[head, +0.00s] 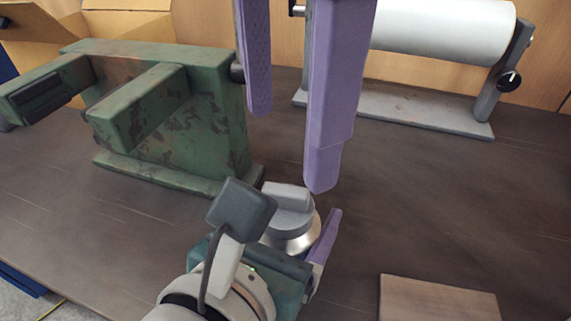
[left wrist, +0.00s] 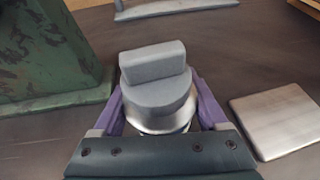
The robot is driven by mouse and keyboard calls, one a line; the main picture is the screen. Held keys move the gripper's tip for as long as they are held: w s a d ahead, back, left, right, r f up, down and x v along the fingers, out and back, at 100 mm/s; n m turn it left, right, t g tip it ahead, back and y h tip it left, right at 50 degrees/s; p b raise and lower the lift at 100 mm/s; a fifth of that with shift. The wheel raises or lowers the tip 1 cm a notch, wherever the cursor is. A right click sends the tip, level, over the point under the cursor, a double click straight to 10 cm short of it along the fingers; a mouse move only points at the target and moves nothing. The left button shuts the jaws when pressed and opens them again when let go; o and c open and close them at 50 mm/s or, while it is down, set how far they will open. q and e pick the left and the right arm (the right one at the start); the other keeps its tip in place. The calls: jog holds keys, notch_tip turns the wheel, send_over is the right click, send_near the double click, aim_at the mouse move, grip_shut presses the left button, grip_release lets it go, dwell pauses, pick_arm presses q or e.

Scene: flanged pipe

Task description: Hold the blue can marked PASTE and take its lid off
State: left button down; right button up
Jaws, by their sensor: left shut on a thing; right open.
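The can (head: 303,240) stands between my left gripper's fingers. Its grey lid (head: 290,212), with a raised bar on top, and a shiny metal band below it are what I see. The blue body and the PASTE marking are hidden. In the left wrist view the lid (left wrist: 160,82) is on the can, with a purple finger on each side. My left gripper (left wrist: 160,102) is shut on the can. My right gripper (head: 291,150) comes down from above. Its two purple fingers are wide apart and empty, with the nearer fingertip just above and right of the lid.
A worn green vise (head: 170,125) stands left of the can. A white roll (head: 440,30) on a grey stand (head: 400,108) is at the back right. A flat plate (head: 440,300) lies at the front right. The bench between plate and stand is clear.

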aim_at(285, 189)
jog(key=shift+c, duration=0.2)
jog(key=c, duration=0.3)
jog(key=shift+r, duration=0.15)
jog(key=shift+c, duration=0.8)
notch_tip(285, 189, up, 4)
jog(key=m, duration=0.6)
jog(key=shift+r, duration=0.1)
jog(key=shift+c, duration=0.8)
notch_tip(285, 189, down, 11)
jog(key=shift+r+m, duration=0.1)
jog(key=shift+m, duration=0.9)
grip_shut()
